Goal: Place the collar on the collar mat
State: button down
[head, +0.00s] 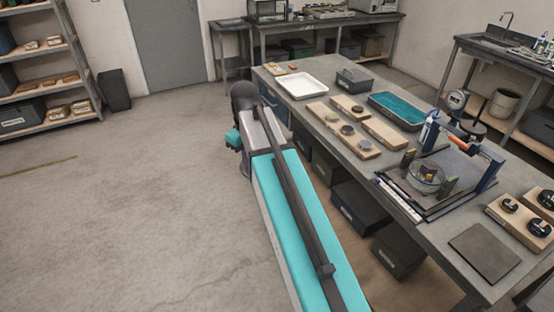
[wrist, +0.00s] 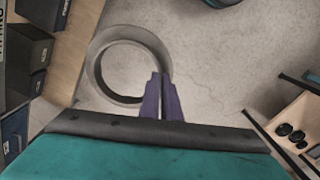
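The collar (wrist: 98,82) is a grey metal ring, seen in the wrist view. My gripper (wrist: 162,82) has its two purple fingers close together on the ring's right wall. The collar hangs out beyond the fingertips over bare floor. In the head view the collar and fingers cannot be made out; they seem hidden by my arm. A flat dark grey square (head: 485,250), which looks like the collar mat, lies bare at the near right end of the workbench.
The workbench (head: 300,107) carries a white tray (head: 302,84), a teal-lined tray (head: 398,108), wooden boards with round parts (head: 342,132) and a fixture with blue posts (head: 489,174). Dark bins (head: 360,207) stand under it. Open floor (head: 130,220) lies to the left.

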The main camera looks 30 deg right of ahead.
jog(key=w+a+f+n, duration=0.1)
jog(key=a, duration=0.6)
jog(key=shift+w+a+f, duration=0.3)
jog(key=shift+s, duration=0.1)
